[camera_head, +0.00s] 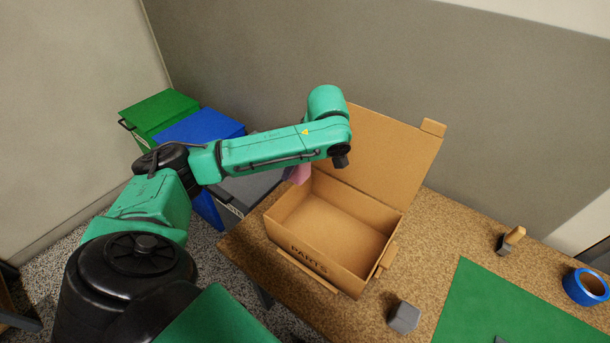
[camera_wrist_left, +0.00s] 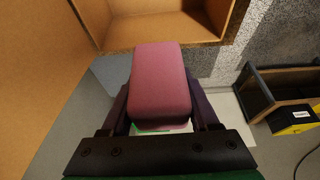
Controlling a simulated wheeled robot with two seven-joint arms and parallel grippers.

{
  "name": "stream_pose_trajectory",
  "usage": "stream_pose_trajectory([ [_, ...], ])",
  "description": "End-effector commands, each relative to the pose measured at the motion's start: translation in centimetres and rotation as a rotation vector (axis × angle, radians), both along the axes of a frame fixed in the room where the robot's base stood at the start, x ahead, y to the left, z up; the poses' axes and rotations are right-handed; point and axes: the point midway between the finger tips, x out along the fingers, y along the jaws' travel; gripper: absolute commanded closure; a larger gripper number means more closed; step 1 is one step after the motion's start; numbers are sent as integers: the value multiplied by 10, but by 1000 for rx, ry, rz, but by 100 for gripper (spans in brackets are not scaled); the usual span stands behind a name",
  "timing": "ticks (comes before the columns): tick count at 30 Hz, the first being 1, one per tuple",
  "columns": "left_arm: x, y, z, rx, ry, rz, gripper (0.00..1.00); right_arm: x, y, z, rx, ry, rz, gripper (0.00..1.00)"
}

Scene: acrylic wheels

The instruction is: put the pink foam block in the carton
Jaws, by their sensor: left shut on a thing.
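The pink foam block (camera_head: 297,174) shows in part below my left forearm, by the far left corner of the carton. It fills the middle of the left wrist view (camera_wrist_left: 161,78). My left gripper (camera_wrist_left: 160,112) is shut on it, with a finger on either side. In the head view the arm hides most of this gripper. The carton (camera_head: 325,262), marked PARTS, stands open on the table with its lid tilted back, and its visible inside is empty. Its wall and rim also show at the top of the left wrist view (camera_wrist_left: 165,32). My right gripper is not in view.
On the speckled table (camera_head: 440,225) are a grey cube (camera_head: 404,317), a green mat (camera_head: 510,310), a blue tape roll (camera_head: 586,287) and a small grey-and-wood item (camera_head: 509,241). Green (camera_head: 158,110) and blue (camera_head: 200,127) bins stand beyond the table's left edge.

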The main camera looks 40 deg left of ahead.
Motion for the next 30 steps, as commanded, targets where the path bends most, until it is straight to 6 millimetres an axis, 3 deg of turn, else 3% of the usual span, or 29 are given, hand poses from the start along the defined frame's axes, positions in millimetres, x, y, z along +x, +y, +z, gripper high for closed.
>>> stream_pose_trajectory([
  [1,-2,-2,-25,-3,8,-1,90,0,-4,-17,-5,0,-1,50],
  [3,-2,-2,-50,-4,7,-1,90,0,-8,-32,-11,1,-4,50],
  [8,-2,-2,-92,-4,6,-2,90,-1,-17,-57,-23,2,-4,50],
  [24,-1,-1,-182,-1,3,-3,90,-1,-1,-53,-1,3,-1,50],
  [30,0,-1,-191,-1,0,-3,90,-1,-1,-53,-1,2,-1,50],
])
